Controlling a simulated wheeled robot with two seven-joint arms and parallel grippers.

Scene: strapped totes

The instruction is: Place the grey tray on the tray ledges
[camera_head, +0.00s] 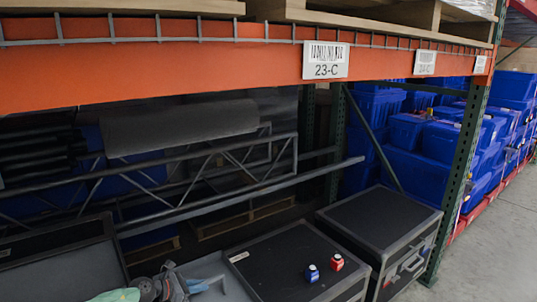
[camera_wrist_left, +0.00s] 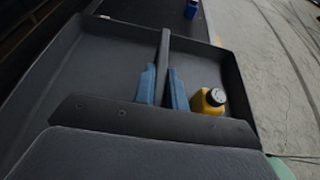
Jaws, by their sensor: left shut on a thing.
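The grey tray (camera_wrist_left: 110,50) fills much of the left wrist view, a shallow open box with a raised bar (camera_wrist_left: 164,55) across its middle. My left gripper (camera_wrist_left: 161,85) is shut on this bar, with one blue finger on each side of it. It also shows at the bottom edge of the camera_head view (camera_head: 200,286). A yellow bottle (camera_wrist_left: 208,101) with a dark cap stands in the tray, right of the fingers. I cannot make out the tray ledges for certain. My right gripper is not in view.
A black case (camera_head: 290,258) carries a small blue bottle (camera_head: 312,273) and a red one (camera_head: 337,262). Another black case (camera_head: 385,215) stands to its right. An orange rack beam (camera_head: 200,72) crosses above. Blue totes (camera_head: 420,145) stand behind a green post. Floor is clear at far right.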

